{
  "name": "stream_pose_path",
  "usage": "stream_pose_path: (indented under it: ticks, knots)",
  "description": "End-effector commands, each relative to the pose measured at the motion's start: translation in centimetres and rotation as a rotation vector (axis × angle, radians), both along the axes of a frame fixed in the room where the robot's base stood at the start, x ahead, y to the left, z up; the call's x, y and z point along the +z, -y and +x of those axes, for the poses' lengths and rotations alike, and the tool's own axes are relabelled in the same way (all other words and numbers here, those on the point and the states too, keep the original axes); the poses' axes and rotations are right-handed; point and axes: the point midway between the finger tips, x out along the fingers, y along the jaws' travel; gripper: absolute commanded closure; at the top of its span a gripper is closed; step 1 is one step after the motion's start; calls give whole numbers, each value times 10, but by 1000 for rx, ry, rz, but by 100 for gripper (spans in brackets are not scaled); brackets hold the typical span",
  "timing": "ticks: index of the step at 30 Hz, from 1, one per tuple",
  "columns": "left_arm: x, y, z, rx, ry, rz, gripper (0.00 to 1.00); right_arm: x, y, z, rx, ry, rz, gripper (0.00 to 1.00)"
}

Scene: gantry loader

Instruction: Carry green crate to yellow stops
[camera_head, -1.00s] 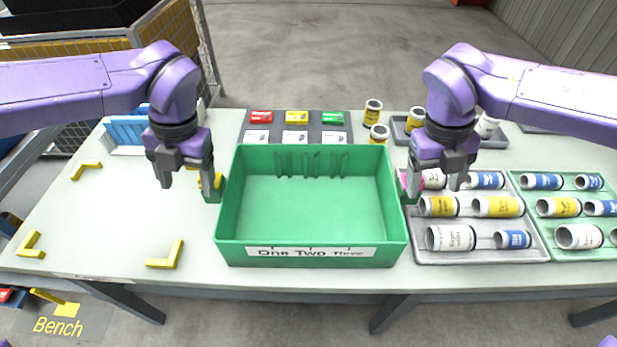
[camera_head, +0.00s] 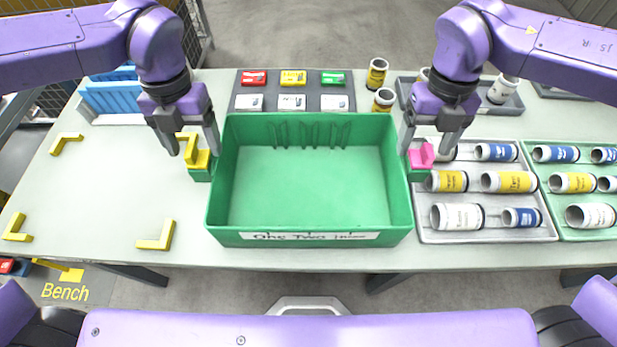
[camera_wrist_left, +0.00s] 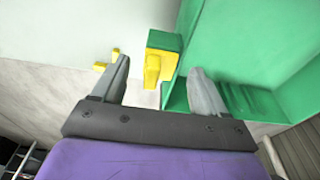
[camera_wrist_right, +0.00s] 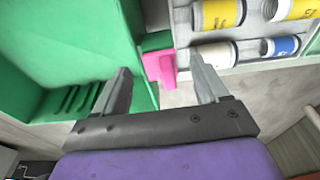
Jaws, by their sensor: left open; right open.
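The green crate (camera_head: 310,240) stands upright and empty on the bench, with a "One Two Three" label on its front wall. Its yellow left handle (camera_head: 199,160) and pink right handle (camera_head: 421,157) stick up from green side ledges. My left gripper (camera_head: 194,150) is open, with its fingers either side of the yellow handle, also seen in the left wrist view (camera_wrist_left: 153,68). My right gripper (camera_head: 426,149) is open around the pink handle, also in the right wrist view (camera_wrist_right: 160,67). Neither grips. Yellow corner stops (camera_head: 66,143), (camera_head: 16,228), (camera_head: 156,236) lie at left.
A grey tray (camera_head: 485,236) and a green tray (camera_head: 590,234) of labelled cans stand right of the crate. Coloured boxes on a dark mat (camera_head: 292,92) and loose cans (camera_head: 377,72) are behind it. A blue rack (camera_head: 112,97) stands at back left. The left bench top is clear between the stops.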

Motion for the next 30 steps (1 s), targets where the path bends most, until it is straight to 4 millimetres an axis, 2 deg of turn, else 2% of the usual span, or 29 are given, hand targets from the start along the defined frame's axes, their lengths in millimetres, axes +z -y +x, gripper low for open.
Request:
stream_pose_path:
  ticks: [3,9,20,23,27,30]
  knots:
    - [-22,0,-4,-2,-2,1,27,-22,0,-4,1,-3,0,27]
    - [-46,0,-7,-2,0,1,27,-46,1,-8,-1,0,-1,27]
    - [-51,0,-8,-2,1,0,27,-51,1,-9,-2,1,0,27]
    - [-51,0,-8,-2,2,1,56,-51,1,-8,-2,1,-1,56]
    - [-51,-1,-7,0,3,3,100,-51,2,-8,-3,2,-4,100]
    - [-52,-2,-7,2,2,5,100,-51,3,-8,-5,1,-6,100]
